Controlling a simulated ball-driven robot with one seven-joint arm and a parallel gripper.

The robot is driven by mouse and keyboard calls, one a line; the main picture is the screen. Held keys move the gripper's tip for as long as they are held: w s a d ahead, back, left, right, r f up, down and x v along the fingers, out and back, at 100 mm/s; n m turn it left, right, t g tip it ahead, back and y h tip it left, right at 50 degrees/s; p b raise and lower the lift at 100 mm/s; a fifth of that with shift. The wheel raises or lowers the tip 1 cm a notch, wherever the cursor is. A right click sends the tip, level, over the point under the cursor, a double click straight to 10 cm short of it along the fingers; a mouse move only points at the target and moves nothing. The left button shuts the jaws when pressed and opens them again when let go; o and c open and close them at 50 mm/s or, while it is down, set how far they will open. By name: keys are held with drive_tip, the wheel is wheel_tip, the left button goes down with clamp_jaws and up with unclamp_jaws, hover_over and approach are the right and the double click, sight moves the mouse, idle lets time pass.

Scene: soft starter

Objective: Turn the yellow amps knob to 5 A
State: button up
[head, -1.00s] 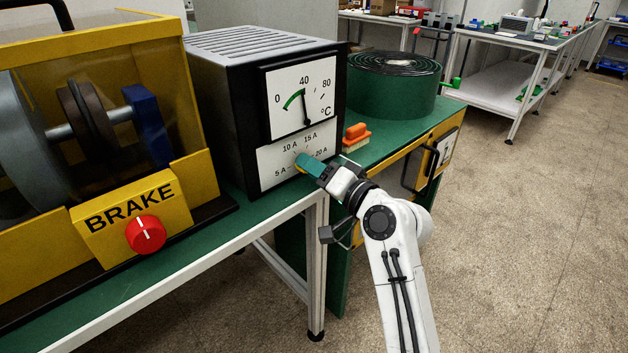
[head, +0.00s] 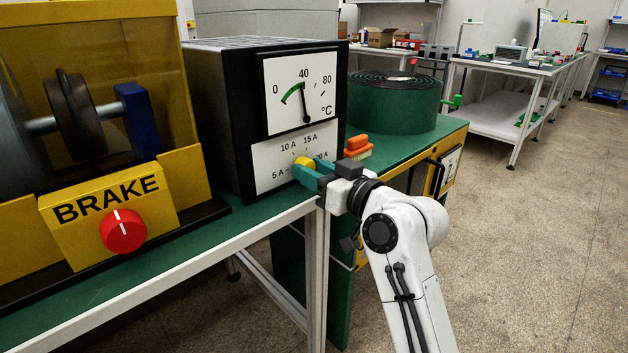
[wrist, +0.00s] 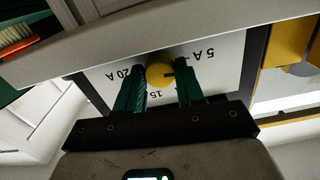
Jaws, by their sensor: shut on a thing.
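The yellow amps knob (head: 305,161) sits low on the white front plate (head: 270,165) of the black soft starter, with 5 A, 10 A, 15 A and 20 A around it. My gripper (head: 304,172) has its teal fingers at the knob, and they partly cover it and the 20 A mark. In the wrist view the knob (wrist: 159,70) is held between the two fingers (wrist: 159,84). A short dark mark on it points right, toward the finger on the 5 A side. Its exact reading is hard to tell.
The temperature dial (head: 302,93) is above the amps scale. The red brake knob (head: 123,230) on its yellow box is to the left. An orange brush (head: 358,147) and green coil (head: 393,103) lie to the right on the green bench. Floor at right is clear.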

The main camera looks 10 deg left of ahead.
drive_tip(key=shift+f+n+b, duration=0.3)
drive_tip(key=shift+n, duration=0.3)
drive_tip(key=o, duration=1)
drive_tip(key=shift+r, duration=0.2)
drive_tip(key=shift+o, duration=0.2)
drive_tip(key=p+v, duration=0.1)
drive_tip(key=v, duration=0.9)
drive_tip(key=shift+s+d+p, duration=0.25)
drive_tip(key=shift+d+p, duration=0.1)
drive_tip(key=shift+p, duration=0.05)
